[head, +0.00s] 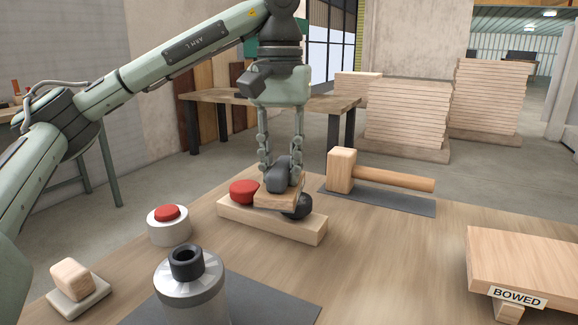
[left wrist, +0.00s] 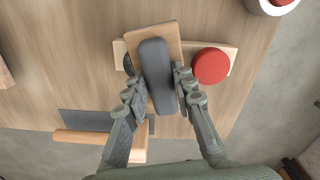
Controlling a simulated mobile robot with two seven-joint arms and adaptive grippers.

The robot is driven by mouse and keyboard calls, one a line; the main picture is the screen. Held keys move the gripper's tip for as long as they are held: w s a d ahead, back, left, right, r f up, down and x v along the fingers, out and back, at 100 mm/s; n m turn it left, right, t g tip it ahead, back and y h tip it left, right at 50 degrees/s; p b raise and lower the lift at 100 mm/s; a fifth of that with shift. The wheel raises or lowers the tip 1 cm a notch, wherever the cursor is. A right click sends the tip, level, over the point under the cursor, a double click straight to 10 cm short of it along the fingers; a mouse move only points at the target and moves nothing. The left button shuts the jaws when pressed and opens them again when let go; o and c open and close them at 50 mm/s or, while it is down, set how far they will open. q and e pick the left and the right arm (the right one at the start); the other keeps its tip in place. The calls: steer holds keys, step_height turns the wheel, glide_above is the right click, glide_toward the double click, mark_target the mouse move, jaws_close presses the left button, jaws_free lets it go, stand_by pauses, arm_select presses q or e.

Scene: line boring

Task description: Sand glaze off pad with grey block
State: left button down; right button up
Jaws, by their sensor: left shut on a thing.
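My left gripper (head: 281,180) points down and is shut on the dark grey block (head: 284,172), a rounded grip on a flat tan wooden plate. In the left wrist view the gripper (left wrist: 155,92) has a finger on each side of the grey block (left wrist: 156,75). Below it lies a pale wooden bar (head: 270,227) carrying a red round pad (head: 243,191) and a dark round pad (head: 298,206). The plate is over the dark pad and partly hides it; I cannot tell whether they touch. The red pad (left wrist: 211,65) is uncovered. My right gripper is not in view.
A mallet (head: 377,177) lies on a grey mat behind right. A red button on a white base (head: 168,226) and a metal cylinder (head: 189,291) stand at front left. A small wooden block (head: 72,279) sits far left. A board labelled BOWED (head: 525,262) is at right. The table's front middle is clear.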

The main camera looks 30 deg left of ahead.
arm_select(q)
steer(key=shift+d, duration=0.1)
stand_by(0.4)
steer(key=shift+w+d, duration=0.1)
steer(key=shift+d, duration=1.1)
steer(key=shift+r, duration=0.15)
steer(key=shift+r, duration=0.45)
step_height(320, 180, up, 7)
stand_by(0.5)
